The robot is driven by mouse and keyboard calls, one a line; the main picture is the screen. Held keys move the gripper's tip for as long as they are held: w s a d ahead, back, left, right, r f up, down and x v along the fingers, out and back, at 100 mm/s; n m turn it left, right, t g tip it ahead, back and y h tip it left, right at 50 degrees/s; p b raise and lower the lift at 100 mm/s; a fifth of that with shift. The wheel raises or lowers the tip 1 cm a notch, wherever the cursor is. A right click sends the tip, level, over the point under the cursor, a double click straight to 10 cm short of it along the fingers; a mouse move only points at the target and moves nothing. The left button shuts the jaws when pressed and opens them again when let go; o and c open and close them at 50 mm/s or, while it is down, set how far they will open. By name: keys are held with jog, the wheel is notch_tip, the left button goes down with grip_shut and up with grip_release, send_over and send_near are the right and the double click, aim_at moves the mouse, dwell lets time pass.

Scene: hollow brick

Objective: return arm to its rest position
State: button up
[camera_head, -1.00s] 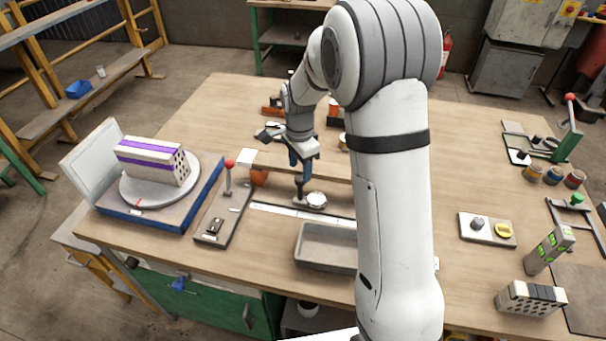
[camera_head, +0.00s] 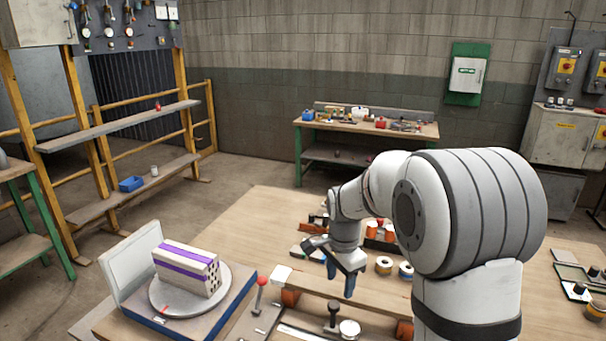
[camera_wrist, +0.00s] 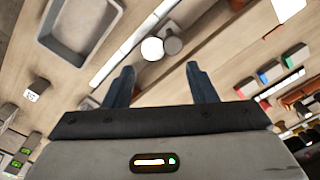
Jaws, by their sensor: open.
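My gripper (camera_head: 341,276) is open and points down above the middle of the wooden workbench (camera_head: 262,215). In the wrist view my gripper's two dark blue fingers (camera_wrist: 160,84) stand wide apart with nothing between them. A black-knobbed post (camera_head: 333,314) and a round white disc (camera_head: 349,329) are on the bench just in front of it. The white disc also shows in the wrist view (camera_wrist: 152,48), ahead of the fingers. My arm is bent, reaching from the lower right across the bench, and hides part of the bench behind it.
A hollow brick (camera_head: 187,268) with purple stripes sits on a round turntable (camera_head: 221,284) at the left. A red-knobbed lever (camera_head: 261,290) stands between it and my gripper. Tape rolls (camera_head: 384,265) lie right of the gripper. The bench's far left part is clear.

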jog(key=s+d+r+n+t, duration=0.1)
jog(key=s+n, duration=0.5)
jog(key=s, duration=0.6)
jog(key=s+d+r+n+t, duration=0.1)
jog(key=s+d+r+n, duration=0.2)
jog(key=s, duration=0.9)
notch_tip(320, 180, up, 3)
jog(key=n, duration=0.3)
jog(key=shift+d+r+t, duration=0.15)
jog(key=shift+d+t, duration=0.25)
